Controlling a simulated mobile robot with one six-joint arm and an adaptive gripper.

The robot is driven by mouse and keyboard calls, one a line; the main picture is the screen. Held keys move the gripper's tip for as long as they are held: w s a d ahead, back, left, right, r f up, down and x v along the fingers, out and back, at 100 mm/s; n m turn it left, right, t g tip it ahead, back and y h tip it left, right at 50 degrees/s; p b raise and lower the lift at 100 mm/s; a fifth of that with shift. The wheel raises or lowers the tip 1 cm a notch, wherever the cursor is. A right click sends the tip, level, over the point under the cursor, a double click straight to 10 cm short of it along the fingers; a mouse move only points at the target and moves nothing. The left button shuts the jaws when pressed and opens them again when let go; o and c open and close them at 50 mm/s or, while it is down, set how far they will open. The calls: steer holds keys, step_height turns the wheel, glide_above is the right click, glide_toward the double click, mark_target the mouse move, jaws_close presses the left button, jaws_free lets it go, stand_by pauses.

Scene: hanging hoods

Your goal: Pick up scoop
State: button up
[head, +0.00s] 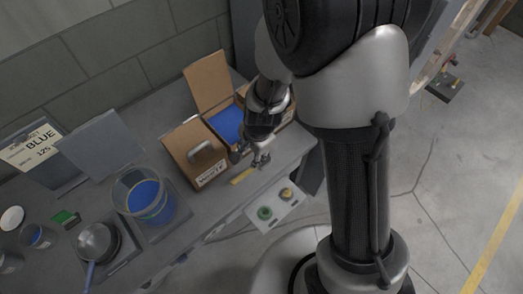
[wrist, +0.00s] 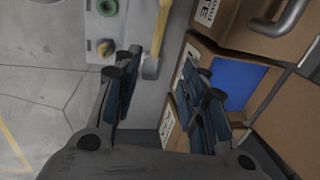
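A yellow strip-like handle (wrist: 160,35) with a small grey rounded end (wrist: 151,67) lies on the bench edge in the wrist view; it looks like the scoop, but I cannot be sure. In the head view its yellow part (head: 242,176) shows beside a cardboard box. My gripper (head: 258,161) is just to its right in the head view, above the bench edge. In the wrist view the fingers (wrist: 162,82) are spread wide with nothing between them, the grey end showing ahead in the gap. A silver round pan (head: 93,240) with a blue handle sits far left.
A control panel (head: 275,206) with a green knob is at the bench front. A clear container of blue material (head: 145,198) stands left.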

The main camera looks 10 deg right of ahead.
steer(key=b, duration=0.6)
glide_above(248, 170)
steer(key=f, duration=0.7)
steer(key=s+f, duration=0.1)
steer(key=f, duration=0.3)
steer(key=shift+d, duration=0.3)
steer(key=f+b, duration=0.2)
steer(key=f, duration=0.1)
steer(key=w+d+f+b, duration=0.1)
steer(key=b, duration=0.1)
steer(key=shift+f, duration=0.3)
steer(key=shift+w+a+f, duration=0.15)
steer(key=shift+f, duration=0.15)
steer(key=shift+r, duration=0.1)
steer(key=shift+c, duration=0.3)
jaws_close()
